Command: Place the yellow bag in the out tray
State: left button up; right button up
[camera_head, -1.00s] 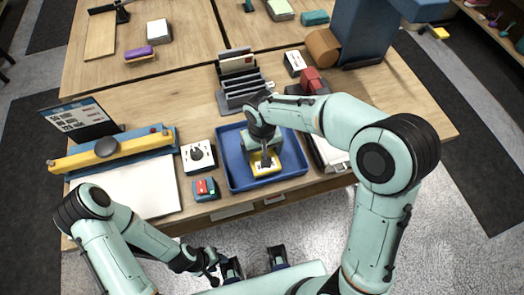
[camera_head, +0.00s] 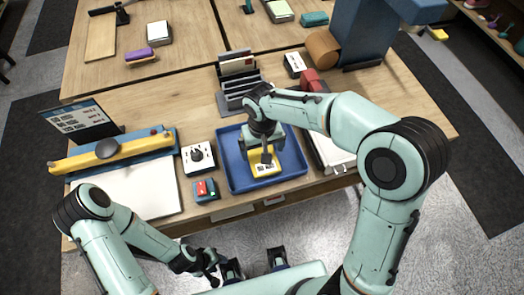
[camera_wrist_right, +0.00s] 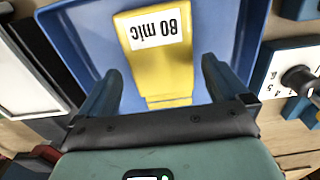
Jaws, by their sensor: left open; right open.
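The yellow bag (camera_head: 265,168) with a white label lies flat in the blue out tray (camera_head: 235,180). In the right wrist view the bag (camera_wrist_right: 165,75) reads "80 mic" and lies on the blue tray floor (camera_wrist_right: 90,35). My right gripper (camera_head: 266,152) is over the tray, pointing down at the bag. Its two fingers (camera_wrist_right: 160,80) are spread apart on either side of the bag in the wrist view, with nothing clamped between them. My left gripper (camera_head: 255,263) is open and empty, in front of the table's front edge.
A black letter rack (camera_head: 240,92) stands behind the tray. A yellow-blue sealer (camera_head: 110,152) is farther left. White papers (camera_head: 330,150) lie close at right.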

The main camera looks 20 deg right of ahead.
notch_tip(320, 180, up, 9)
jog(key=p, duration=0.1)
dwell(0.7)
